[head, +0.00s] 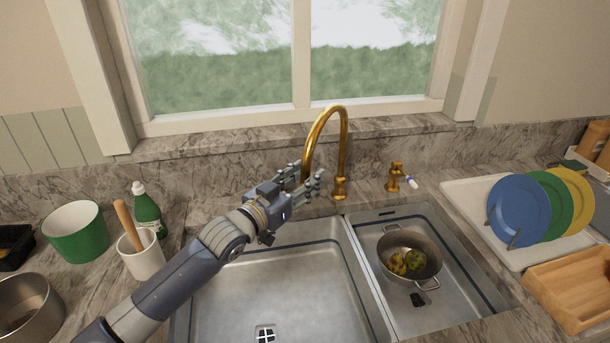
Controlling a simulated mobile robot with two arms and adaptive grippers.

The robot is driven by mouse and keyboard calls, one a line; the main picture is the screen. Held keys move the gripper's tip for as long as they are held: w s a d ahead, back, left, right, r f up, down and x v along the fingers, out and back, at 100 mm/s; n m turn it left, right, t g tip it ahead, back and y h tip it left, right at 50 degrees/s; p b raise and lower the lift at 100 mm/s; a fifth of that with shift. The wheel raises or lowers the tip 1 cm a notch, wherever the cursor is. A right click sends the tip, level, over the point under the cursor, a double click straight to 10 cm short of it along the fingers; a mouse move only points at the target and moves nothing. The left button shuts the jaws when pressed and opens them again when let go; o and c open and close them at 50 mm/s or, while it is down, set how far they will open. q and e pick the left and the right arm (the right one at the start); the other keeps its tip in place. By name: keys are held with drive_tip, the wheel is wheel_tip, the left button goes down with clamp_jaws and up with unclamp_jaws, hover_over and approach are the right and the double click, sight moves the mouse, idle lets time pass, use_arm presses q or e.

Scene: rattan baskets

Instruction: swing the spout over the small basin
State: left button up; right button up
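The brass spout (330,109) arches up from its base at the back of the sink. Its outlet end hangs to the left, over the back edge of the large basin (290,290). The small basin (450,308) is on the right, with a two-handled pot (413,266) in it. My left gripper (307,181) is at the spout's lower end, its fingers apart around or beside it. Whether they grip the spout is unclear, since the fingers overlap the end. My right gripper is not in view.
A brass handle (396,177) stands right of the spout base. A white tray (487,213) holds coloured plates (518,211) on the right. A green bottle (147,208), a white crock (141,257) and a green pot (75,235) stand on the left. The window sill is behind.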

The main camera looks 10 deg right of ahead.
use_arm(q)
drive_tip(key=shift+w+d, duration=0.1)
drive_tip(key=shift+d, duration=0.05)
clamp_jaws()
drive_tip(key=shift+d, duration=0.15)
